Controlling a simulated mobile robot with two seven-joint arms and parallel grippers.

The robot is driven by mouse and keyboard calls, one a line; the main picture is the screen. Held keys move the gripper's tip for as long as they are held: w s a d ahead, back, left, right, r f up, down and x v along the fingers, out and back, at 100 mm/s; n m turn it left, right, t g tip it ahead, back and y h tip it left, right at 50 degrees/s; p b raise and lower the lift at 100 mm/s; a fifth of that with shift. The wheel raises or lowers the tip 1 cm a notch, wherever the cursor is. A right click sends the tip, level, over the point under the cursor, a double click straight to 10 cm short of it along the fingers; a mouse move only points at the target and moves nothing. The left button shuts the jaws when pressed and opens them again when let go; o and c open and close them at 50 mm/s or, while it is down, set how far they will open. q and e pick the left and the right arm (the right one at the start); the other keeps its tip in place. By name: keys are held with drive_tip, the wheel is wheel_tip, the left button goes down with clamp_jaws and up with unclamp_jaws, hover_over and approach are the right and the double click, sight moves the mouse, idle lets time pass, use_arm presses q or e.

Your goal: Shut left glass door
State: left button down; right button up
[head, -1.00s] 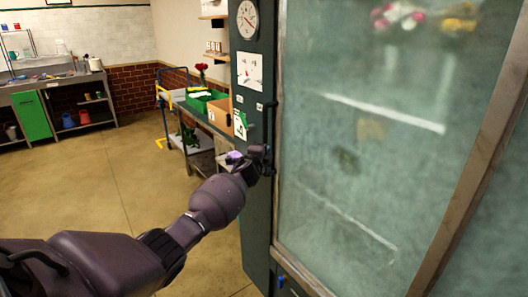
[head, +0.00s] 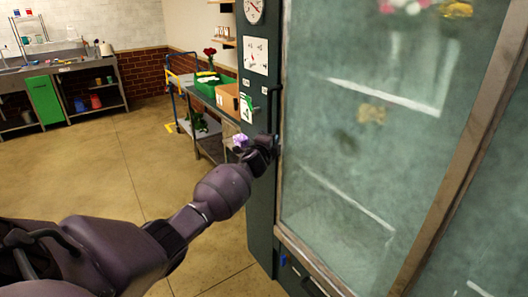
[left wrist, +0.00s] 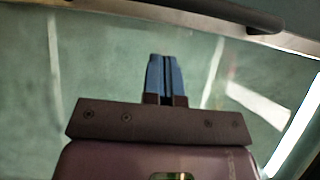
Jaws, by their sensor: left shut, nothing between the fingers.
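The left glass door (head: 365,140) is a fogged pane in a worn metal frame and fills the right of the head view. Its pane also fills the left wrist view (left wrist: 100,70). A dark bar handle (head: 274,105) runs upright at its left edge; a dark bar (left wrist: 225,10) also crosses the top of the wrist view. My left gripper (head: 272,148) is near the lower end of the handle, at the door's left edge. Its blue fingers (left wrist: 167,75) are together and empty in front of the glass. I cannot tell whether they touch it. My right gripper is out of view.
A dark cabinet side panel (head: 259,190) with a clock and papers stands left of the door. A metal cart (head: 212,135) holds a green crate (head: 215,85) and a cardboard box (head: 228,98). The floor (head: 80,175) left of the cabinet is open.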

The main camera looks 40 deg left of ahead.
use_arm(q)
drive_tip(key=v, duration=0.8)
drive_tip(key=shift+a+p, duration=0.3)
drive_tip(key=shift+p, duration=0.15)
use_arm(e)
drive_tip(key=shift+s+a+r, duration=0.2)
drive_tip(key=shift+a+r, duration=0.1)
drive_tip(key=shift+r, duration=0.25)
